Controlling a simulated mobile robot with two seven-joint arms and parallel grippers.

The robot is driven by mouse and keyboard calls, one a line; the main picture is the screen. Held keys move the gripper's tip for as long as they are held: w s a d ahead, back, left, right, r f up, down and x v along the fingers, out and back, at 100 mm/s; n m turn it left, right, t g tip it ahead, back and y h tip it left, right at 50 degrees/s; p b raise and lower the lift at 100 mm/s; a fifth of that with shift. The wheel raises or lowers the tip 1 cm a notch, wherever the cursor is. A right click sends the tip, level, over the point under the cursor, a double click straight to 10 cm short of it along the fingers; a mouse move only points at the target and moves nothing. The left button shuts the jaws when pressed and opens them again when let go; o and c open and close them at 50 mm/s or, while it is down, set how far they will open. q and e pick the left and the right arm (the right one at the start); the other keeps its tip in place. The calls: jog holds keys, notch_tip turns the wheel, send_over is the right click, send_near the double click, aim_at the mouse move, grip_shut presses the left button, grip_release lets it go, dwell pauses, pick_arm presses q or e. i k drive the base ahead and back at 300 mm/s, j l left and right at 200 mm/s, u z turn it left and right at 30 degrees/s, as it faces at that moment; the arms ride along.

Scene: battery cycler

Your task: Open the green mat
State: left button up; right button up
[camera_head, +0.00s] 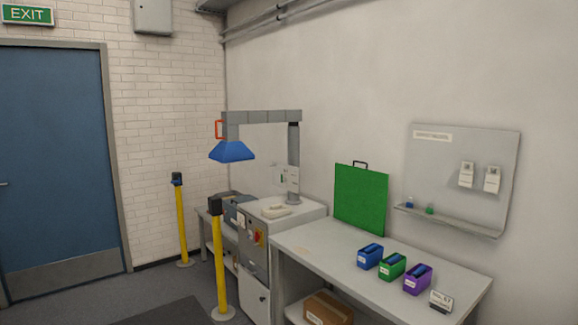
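The green mat (360,200) stands upright as a flat folded panel at the back of the grey workbench, against the wall. A dark handle (360,164) sticks up from its top edge. Neither of my grippers shows in the head view, so nothing of mine is near the mat in this picture.
Blue (370,256), green (392,266) and purple (417,279) holders and a small sign (441,300) stand on the workbench (320,248). Left are a white-topped cabinet (310,212), a blue hood (232,151) and yellow posts (220,262). The bench's left part is clear.

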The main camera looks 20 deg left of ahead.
aim_at(360, 194)
jog(key=u, duration=0.15)
jog(key=i+j+z, duration=0.1)
jog(key=i+j, duration=0.25)
jog(key=i+j+z, duration=0.1)
jog(key=i+j, duration=0.3)
jog(key=i+j+z, duration=0.1)
jog(key=i+j, duration=0.75)
jog(key=i+j+z, duration=0.15)
jog(key=i+j, duration=0.25)
jog(key=i+j+z, duration=0.1)
jog(key=i+j, duration=0.25)
jog(key=j, duration=0.25)
jog(key=i+j+z, duration=0.1)
jog(key=i+j, duration=0.25)
jog(key=j, duration=0.15)
jog(key=i+j+z, duration=0.1)
jog(key=i+j, duration=0.2)
jog(key=j, duration=0.25)
